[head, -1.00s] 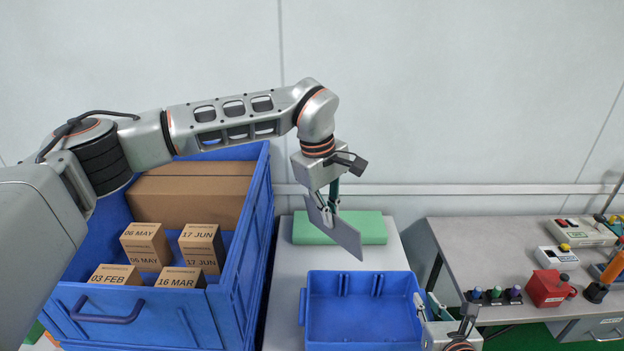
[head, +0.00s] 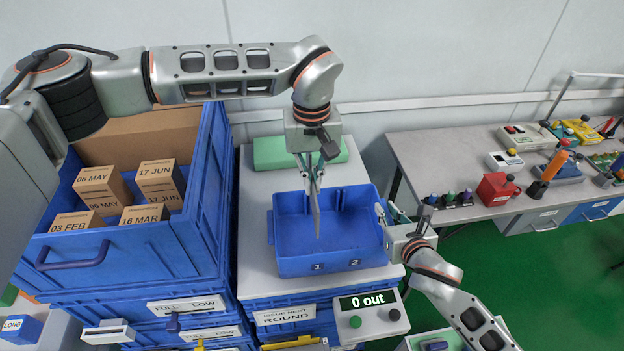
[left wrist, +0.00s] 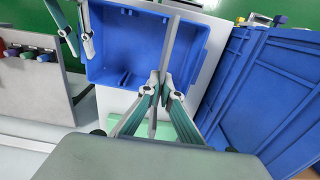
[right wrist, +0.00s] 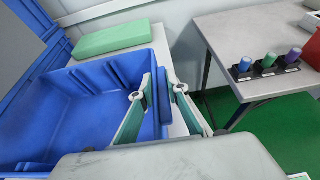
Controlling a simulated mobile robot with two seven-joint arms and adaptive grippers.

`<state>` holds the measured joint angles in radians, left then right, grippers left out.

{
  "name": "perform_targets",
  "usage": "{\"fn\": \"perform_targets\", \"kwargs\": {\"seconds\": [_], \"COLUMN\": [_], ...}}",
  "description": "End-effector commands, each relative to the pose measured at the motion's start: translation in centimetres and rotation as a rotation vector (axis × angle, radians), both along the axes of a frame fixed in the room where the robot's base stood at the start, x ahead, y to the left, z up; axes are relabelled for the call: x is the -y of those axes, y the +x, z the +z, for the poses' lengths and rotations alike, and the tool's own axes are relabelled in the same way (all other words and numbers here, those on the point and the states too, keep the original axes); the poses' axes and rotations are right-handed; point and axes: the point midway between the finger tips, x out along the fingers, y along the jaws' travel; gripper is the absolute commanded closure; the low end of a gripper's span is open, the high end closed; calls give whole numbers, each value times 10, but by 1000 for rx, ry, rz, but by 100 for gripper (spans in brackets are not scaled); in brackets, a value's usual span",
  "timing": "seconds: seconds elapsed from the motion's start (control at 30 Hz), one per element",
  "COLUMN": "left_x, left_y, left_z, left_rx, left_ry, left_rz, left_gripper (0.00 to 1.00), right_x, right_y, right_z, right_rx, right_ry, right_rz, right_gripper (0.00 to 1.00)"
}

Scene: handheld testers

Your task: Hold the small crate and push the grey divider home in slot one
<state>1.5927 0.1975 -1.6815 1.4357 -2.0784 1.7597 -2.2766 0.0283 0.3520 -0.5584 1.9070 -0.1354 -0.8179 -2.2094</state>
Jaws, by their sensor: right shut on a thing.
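The small blue crate (head: 290,264) stands on the grey-white surface, with labels 1 and 2 on its front wall. The grey divider (head: 317,212) is upright and nearly edge-on, in line with label 1. It appears to reach down into the crate; whether its edges sit in the slot ribs I cannot tell. My left gripper (head: 313,182) is shut on the divider's upper part, which also shows in the left wrist view (left wrist: 173,48). My right gripper (head: 386,214) is shut on the crate's right side, its fingers astride the blue wall or handle in the right wrist view (right wrist: 172,108).
A green block (head: 268,153) lies behind the crate. A large blue bin (head: 100,250) with dated boxes stands at left. A bench (head: 440,160) with testers stands at right.

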Motion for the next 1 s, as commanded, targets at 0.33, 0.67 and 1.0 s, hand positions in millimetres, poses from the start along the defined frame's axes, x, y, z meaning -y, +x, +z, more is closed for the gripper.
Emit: {"fn": "perform_targets", "kwargs": {"seconds": [0.33,0.67,1.0], "left_x": [0,0,0], "left_y": [0,0,0], "left_z": [-29,-43,-44], "left_rx": [-2,0,-1], "left_ry": [1,0,0], "left_rz": [2,0,1], "left_gripper": [100,100,100], "right_x": [0,0,0], "right_y": [0,0,0], "right_z": [0,0,0], "right_rx": [0,0,0], "right_ry": [-1,-1,0], "right_rz": [0,0,0], "right_gripper": [100,100,100]}}
